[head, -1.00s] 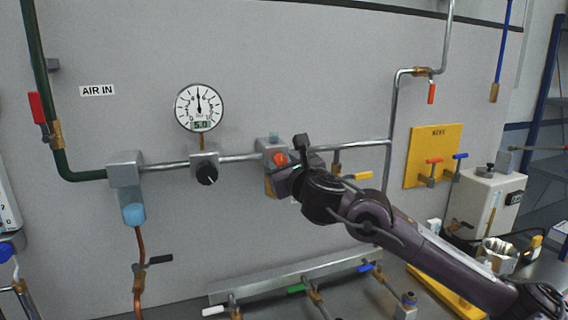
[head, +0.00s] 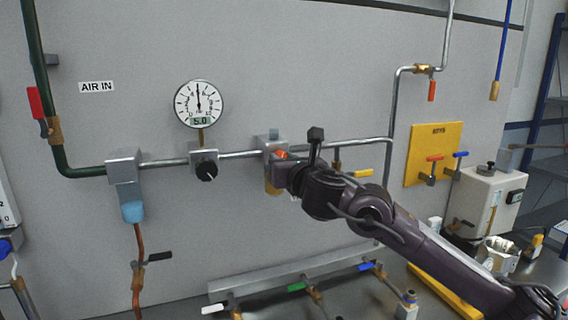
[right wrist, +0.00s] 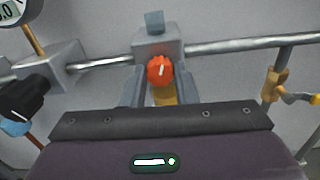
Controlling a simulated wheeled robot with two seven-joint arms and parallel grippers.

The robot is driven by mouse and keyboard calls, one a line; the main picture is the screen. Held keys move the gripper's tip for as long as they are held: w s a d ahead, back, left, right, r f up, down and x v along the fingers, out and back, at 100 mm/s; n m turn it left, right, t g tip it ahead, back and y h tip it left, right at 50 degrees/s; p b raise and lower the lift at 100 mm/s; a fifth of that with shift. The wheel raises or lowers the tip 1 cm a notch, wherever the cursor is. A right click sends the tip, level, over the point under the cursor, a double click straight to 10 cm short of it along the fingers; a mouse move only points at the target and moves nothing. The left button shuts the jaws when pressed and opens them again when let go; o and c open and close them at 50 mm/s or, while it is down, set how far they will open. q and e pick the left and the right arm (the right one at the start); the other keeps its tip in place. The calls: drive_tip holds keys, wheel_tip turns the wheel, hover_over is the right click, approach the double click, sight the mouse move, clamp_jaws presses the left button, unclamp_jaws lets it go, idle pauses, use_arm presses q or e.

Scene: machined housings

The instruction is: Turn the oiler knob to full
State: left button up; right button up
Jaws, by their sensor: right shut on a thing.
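The oiler (head: 271,144) is a grey block on the air pipe with an amber bowl (head: 273,188) below. Its orange-red knob (right wrist: 160,70) has a white pointer mark, which tilts slightly right of upright in the right wrist view. In the head view the knob (head: 281,154) shows partly behind my gripper. My right gripper (right wrist: 160,78) is shut on the knob, one finger on each side. Its arm comes in from the lower right in the head view (head: 284,168). My left gripper is not in view.
A round gauge (head: 199,104) reads 5.0 above a black regulator knob (head: 207,171). A filter with a blue bowl (head: 133,212) hangs to the left. A yellow-handled valve (head: 357,172) is on the right. Several coloured-handle valves line the manifold (head: 260,284) below.

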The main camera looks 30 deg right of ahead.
drive_tip(key=shift+f+m+p, duration=0.2)
drive_tip(key=shift+m+p, duration=1.8)
drive_tip(key=shift+m, duration=14)
drive_tip(key=o, duration=1)
